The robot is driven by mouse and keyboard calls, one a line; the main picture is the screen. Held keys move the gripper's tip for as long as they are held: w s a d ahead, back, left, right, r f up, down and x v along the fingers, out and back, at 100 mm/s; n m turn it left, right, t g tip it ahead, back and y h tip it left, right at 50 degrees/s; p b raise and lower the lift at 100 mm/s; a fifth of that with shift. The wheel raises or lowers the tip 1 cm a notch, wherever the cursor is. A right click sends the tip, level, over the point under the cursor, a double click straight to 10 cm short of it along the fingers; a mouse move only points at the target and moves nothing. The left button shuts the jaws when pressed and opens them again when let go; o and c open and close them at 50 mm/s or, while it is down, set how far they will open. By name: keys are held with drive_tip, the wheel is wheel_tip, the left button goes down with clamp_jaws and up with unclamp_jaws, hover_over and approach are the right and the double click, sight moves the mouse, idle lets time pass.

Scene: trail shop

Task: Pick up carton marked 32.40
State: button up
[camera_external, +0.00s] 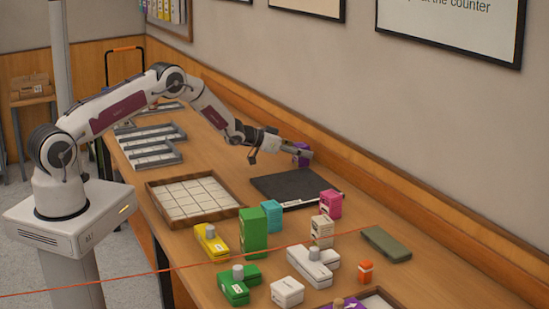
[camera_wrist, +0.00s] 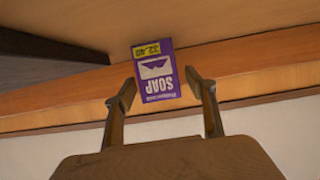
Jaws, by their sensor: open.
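The purple soap carton with a yellow 32.40 label (camera_wrist: 156,73) is in the wrist view, upside down in the picture, between and just beyond my two fingertips. In the external view the same purple carton (camera_external: 302,154) stands near the wall, at the far side of the dark mat, partly hidden by my gripper. My gripper (camera_external: 298,153) is open in front of it; in the wrist view its fingers (camera_wrist: 160,88) lie to either side of the carton. I cannot tell whether either finger touches it.
A dark flat mat (camera_external: 290,184) lies beside the gripper on the near side. Pink (camera_external: 331,203), teal (camera_external: 271,216) and green (camera_external: 253,232) boxes stand nearer the camera. A wooden tray (camera_external: 236,210) is to the left. The wooden wall ledge (camera_external: 349,172) runs close behind the carton.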

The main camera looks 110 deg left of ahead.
drive_tip(key=shift+w+a+f, duration=0.1)
drive_tip(key=shift+w+a, duration=0.1)
idle(0.5)
drive_tip(key=c, duration=1.3)
